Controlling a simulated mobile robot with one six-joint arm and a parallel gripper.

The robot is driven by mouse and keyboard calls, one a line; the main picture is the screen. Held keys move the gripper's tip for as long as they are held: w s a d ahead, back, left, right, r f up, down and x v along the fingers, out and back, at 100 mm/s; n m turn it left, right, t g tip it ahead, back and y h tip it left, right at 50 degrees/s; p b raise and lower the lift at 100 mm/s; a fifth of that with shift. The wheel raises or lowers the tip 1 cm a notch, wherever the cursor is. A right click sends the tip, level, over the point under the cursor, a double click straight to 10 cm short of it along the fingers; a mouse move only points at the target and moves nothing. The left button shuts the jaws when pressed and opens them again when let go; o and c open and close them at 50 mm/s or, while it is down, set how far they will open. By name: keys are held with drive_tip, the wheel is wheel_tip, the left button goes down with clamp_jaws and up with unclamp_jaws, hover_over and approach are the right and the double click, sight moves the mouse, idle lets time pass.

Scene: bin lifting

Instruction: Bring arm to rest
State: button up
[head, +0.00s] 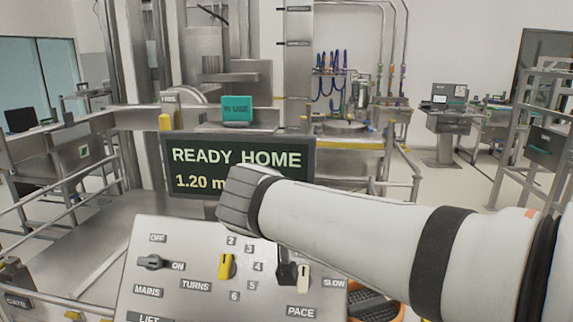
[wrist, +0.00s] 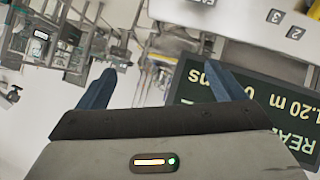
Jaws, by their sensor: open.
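My white arm (head: 355,235) reaches in from the right in the head view, across the front of the dark display and above the right part of the control panel. Its grey end joint (head: 245,200) covers part of the display's lower line. The display (head: 240,157) reads "READY HOME" and "1.20 m", the rest covered. It shows upside down in the wrist view (wrist: 250,100).
The sloped panel (head: 190,300) carries a black MAINS knob (head: 152,262), a yellow TURNS knob (head: 227,266) and a PACE knob (head: 303,278) close below my arm. A teal "IN USE" sign (head: 237,109) stands behind the display. Metal rails (head: 50,210) lie left.

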drive_tip(key=s+d+f+g+y, duration=0.2)
drive_tip(key=s+d+f+g, duration=0.1)
drive_tip(key=s+d+f, duration=0.2)
drive_tip(key=s+d+f+g+y, duration=0.3)
drive_tip(key=s+d+f, duration=0.3)
drive_tip(key=s+f, duration=0.3)
wheel_tip(320, 180, down, 4)
drive_tip(key=shift+s+f+g, duration=0.2)
drive_tip(key=shift+s+g, duration=0.2)
drive_tip(key=shift+g, duration=0.1)
drive_tip(key=shift+d, duration=0.1)
